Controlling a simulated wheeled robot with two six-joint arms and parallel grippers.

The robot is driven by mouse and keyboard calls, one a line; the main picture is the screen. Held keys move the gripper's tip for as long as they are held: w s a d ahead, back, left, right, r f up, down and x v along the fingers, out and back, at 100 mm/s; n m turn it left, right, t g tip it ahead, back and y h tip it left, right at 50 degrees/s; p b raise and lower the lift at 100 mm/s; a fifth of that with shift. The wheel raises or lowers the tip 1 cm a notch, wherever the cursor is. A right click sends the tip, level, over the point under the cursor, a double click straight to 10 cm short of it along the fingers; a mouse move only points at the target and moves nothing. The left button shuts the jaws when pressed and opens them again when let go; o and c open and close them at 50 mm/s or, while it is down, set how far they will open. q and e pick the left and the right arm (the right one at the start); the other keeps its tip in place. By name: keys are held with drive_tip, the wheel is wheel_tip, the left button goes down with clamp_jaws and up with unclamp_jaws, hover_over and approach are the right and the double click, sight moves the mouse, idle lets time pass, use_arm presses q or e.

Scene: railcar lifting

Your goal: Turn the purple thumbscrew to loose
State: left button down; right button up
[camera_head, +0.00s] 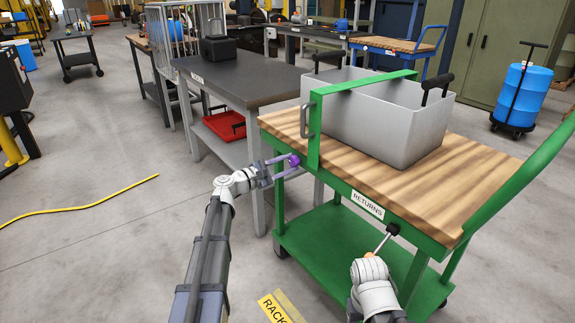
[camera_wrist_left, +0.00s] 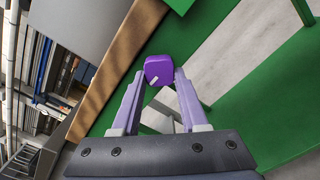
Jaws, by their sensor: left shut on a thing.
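The purple thumbscrew (camera_head: 294,160) sits at the left end of the green cart (camera_head: 314,130), near the foot of its upright green frame. My left gripper (camera_head: 286,165) reaches it from the left and is shut on it. In the left wrist view the thumbscrew (camera_wrist_left: 158,69) is a rounded purple head with a small pale mark, held between the fingertips of the left gripper (camera_wrist_left: 160,77). Its shank is hidden. My right arm shows at the lower right, close to the cart's front edge; its fingers cannot be made out clearly.
A grey bin (camera_head: 385,120) stands on the cart's wooden top. A black-tipped rod (camera_head: 391,230) shows below the RETURNS label (camera_head: 367,204), near my right arm. A dark-topped workbench (camera_head: 245,80) stands close behind the left arm. Open floor (camera_head: 110,230) lies at the left.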

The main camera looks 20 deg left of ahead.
use_arm(q)
drive_tip(key=shift+c, duration=2.2)
unclamp_jaws()
drive_tip(key=v, duration=0.8)
drive_tip(key=shift+d, duration=0.15)
